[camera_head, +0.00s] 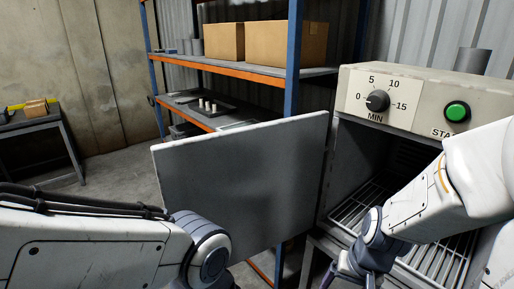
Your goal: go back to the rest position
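My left arm comes in from the lower left, and its visible end is a grey wrist joint in front of the open grey door (245,185). My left gripper is out of the frame or hidden. My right arm comes in from the right, with its wrist in front of the opening of the machine (425,95).
The machine carries a minute dial (377,101) and a green start button (457,111). Behind the door stands a blue and orange shelf (250,72) with cardboard boxes (286,44). A table (40,122) with a small box stands far left. Floor is clear between table and shelf.

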